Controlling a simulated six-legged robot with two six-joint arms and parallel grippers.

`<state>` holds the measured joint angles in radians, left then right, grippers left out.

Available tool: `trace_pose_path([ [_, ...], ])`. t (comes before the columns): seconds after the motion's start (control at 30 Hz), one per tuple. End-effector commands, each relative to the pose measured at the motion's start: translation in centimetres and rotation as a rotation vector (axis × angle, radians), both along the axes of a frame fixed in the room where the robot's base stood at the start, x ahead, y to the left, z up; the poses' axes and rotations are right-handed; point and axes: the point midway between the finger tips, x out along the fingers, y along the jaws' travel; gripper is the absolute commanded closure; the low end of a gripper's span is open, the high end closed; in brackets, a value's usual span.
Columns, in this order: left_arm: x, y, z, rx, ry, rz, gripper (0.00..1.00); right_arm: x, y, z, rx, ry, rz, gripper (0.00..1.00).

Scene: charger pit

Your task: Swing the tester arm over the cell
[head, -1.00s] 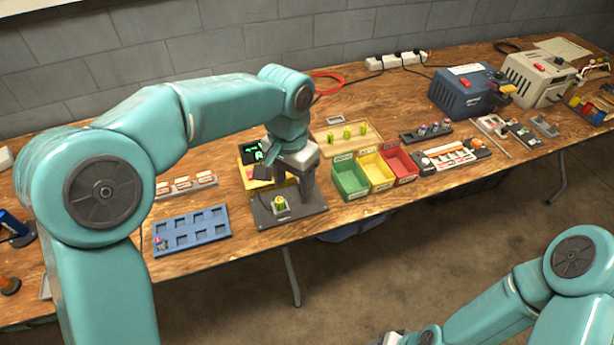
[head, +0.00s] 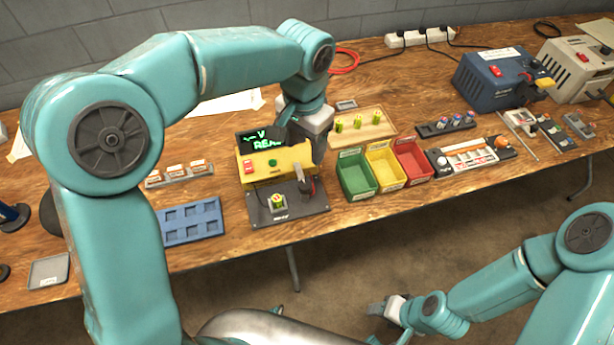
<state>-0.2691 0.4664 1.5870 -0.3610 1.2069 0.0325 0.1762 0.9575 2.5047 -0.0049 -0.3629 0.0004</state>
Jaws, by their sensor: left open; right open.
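The tester is a yellow box (head: 288,157) with a red switch, a green button and a dark screen (head: 262,139) showing green text, partly hidden. Its dark base plate (head: 262,215) lies in front. A green-yellow cell (head: 278,203) stands in a holder on the plate. The dark tester arm (head: 306,187) is at the plate's right side, to the right of the cell, not over it. My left gripper (head: 300,146) is open above the right part of the yellow box, behind and above the tester arm. My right gripper (head: 384,310) is open and low, off the table's front edge.
A blue slotted tray (head: 190,240) lies left of the tester. Green (head: 357,190), yellow (head: 386,182) and red (head: 414,172) bins stand to the right. A wooden tray (head: 376,130) with several green cells is behind them. A small grey tray (head: 48,285) lies far left.

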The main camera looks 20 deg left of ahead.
Motion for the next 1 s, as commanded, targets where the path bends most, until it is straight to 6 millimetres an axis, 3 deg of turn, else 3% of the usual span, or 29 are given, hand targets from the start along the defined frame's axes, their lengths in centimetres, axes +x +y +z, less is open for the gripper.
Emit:
trace_pose_path([
  [0.3, -0.3, -0.1, -8.0, 0.002, 0.006, -0.001, 0.39, 0.0, 0.0, -0.6, 0.0, 0.0, 0.0, 0.47],
  [0.5, 0.0, -0.1, -11.6, 0.002, 0.004, 0.0, 0.39, 0.0, 0.0, -0.8, 0.0, 0.0, 0.0, 0.47],
  [0.7, 0.2, -0.1, -13.3, 0.001, 0.002, 0.0, 0.39, 0.0, 0.0, -0.8, 0.0, 0.0, 0.0, 0.47],
  [1.0, 0.3, -0.1, -13.4, 0.001, 0.0, 0.0, 0.42, 0.0, 0.0, -0.8, 0.0, 0.0, 0.0, 0.47],
])
